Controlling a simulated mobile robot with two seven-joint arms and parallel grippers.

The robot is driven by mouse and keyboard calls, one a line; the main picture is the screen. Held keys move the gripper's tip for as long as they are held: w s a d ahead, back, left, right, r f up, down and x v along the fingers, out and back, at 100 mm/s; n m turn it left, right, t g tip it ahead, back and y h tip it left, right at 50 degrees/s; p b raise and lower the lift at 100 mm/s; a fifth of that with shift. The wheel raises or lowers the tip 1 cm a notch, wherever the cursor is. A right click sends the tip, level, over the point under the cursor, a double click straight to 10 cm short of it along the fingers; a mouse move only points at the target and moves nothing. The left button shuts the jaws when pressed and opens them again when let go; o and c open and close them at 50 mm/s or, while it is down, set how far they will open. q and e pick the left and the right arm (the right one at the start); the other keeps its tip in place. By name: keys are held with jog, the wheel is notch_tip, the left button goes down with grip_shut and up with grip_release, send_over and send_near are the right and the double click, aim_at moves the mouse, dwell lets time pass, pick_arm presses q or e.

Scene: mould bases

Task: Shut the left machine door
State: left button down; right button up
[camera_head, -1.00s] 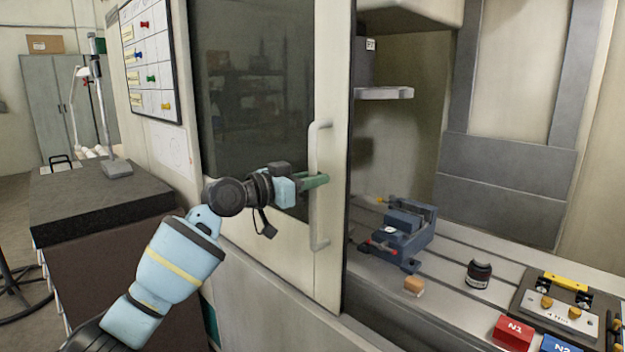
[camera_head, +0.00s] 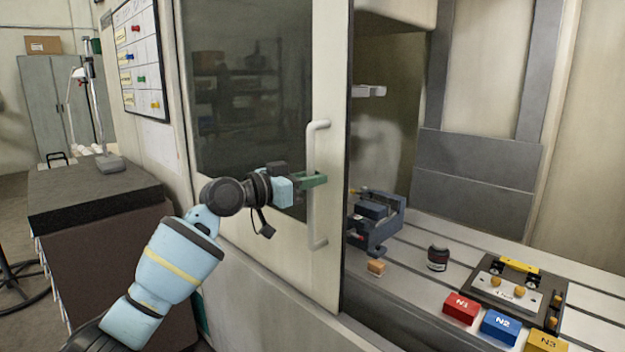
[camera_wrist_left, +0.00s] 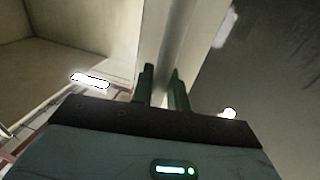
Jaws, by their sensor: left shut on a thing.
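The left machine door (camera_head: 331,100) is a cream sliding panel with a dark window (camera_head: 245,90). It stands partly open, with the machine's inside showing to its right. A pale vertical handle (camera_head: 313,222) is on the door near its right edge. My left gripper (camera_head: 316,180) is shut on the handle's upright bar with its green fingers. In the left wrist view, the fingers (camera_wrist_left: 162,88) stand on either side of the handle (camera_wrist_left: 170,50). The right gripper is out of view.
Inside the machine, a blue-grey vise (camera_head: 376,225) is partly hidden by the door. A dark-topped cabinet (camera_head: 95,190) stands left.

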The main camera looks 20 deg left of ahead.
pick_arm(q)
jog(key=shift+d+f, duration=0.1)
jog(key=shift+d, duration=0.15)
jog(key=c, duration=1.6)
grip_release()
jog(key=shift+s, duration=0.1)
jog(key=shift+o, duration=0.8)
jog(key=shift+d, duration=0.1)
jog(key=b+v, duration=0.1)
jog(key=v, duration=0.7)
